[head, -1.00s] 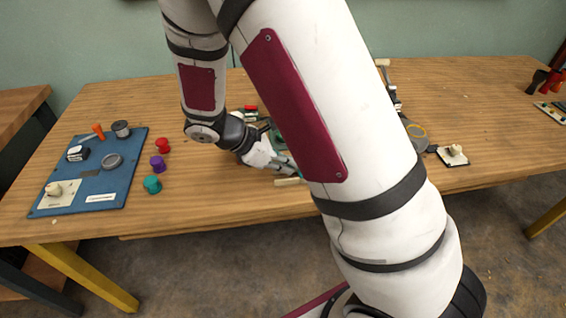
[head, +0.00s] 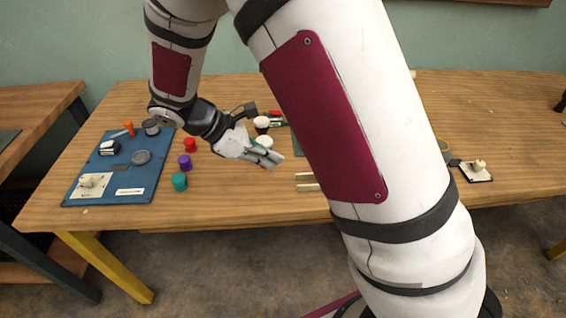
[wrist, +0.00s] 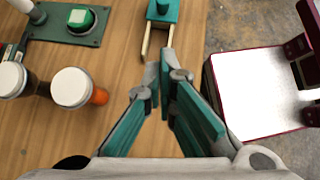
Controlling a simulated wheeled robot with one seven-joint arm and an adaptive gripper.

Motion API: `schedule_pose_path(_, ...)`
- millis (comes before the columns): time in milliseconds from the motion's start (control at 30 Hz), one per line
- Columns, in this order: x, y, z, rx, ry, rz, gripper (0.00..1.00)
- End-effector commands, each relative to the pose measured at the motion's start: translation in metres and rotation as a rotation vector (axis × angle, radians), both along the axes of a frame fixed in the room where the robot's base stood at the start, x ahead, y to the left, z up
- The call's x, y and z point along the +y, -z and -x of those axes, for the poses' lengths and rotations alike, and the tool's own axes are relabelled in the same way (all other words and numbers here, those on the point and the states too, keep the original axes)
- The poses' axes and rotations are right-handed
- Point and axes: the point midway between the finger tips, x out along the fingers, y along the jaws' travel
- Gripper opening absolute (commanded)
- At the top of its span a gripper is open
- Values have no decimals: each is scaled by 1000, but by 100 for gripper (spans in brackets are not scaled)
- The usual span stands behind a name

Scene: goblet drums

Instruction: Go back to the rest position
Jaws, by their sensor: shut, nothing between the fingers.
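My gripper (head: 272,161) is above the wooden table, left of my large arm link in the head view. In the wrist view my gripper (wrist: 166,72) shows its teal finger pads closed together at the tips, with nothing between them. My arm link hides the middle of the table in the head view.
A blue board (head: 127,172) with small parts lies at the left. Red (head: 190,145), purple (head: 185,161) and teal (head: 180,182) pieces stand beside it. White-topped jars (wrist: 72,87) and a green board (wrist: 100,20) are near my gripper. The table's front is mostly clear.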

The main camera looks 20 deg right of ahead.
Motion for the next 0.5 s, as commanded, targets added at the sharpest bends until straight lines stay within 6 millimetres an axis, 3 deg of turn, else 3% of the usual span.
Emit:
schedule_pose_path(300,4,-11,2,-11,14,-9,0)
schedule_pose_path(367,1,-20,6,-33,42,-26,0)
schedule_pose_path(500,-9,-58,28,-129,160,-102,0)
